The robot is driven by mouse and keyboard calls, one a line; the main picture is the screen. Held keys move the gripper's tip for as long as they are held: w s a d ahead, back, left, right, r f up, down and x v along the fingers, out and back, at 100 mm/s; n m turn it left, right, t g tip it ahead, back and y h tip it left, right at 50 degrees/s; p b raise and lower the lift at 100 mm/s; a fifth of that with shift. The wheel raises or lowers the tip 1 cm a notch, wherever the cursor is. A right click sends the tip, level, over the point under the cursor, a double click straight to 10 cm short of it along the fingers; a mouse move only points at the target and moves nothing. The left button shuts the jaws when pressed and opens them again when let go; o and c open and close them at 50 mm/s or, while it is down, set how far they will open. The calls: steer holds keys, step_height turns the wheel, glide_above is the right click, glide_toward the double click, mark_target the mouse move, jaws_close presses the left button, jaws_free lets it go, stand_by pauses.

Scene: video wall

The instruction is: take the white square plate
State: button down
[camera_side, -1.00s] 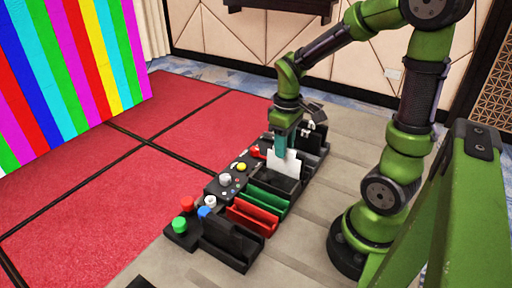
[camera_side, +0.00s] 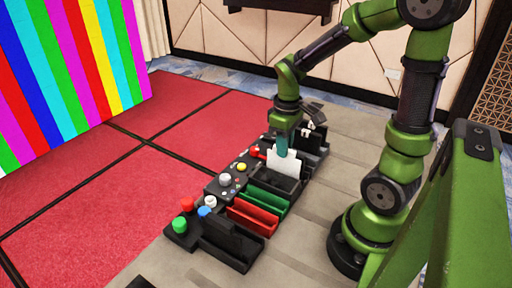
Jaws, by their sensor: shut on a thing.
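The white square plate (camera_side: 284,163) stands upright at a black slot of the console, near its far end. My gripper (camera_side: 282,150) points down at the plate's top edge and is shut on it. The fingertips are small in this view and partly merge with the plate. The plate's lower edge is hidden behind the black slot wall, so I cannot tell if it touches the slot floor.
The console carries a green slot (camera_side: 267,200), a red slot (camera_side: 253,216) and a black slot (camera_side: 232,242) nearer the camera. Red (camera_side: 187,204), green (camera_side: 180,225) and other coloured knobs line its left side. A green frame (camera_side: 445,215) stands at the right. The red floor is clear.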

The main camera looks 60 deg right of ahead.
steer(key=shift+r, duration=2.75)
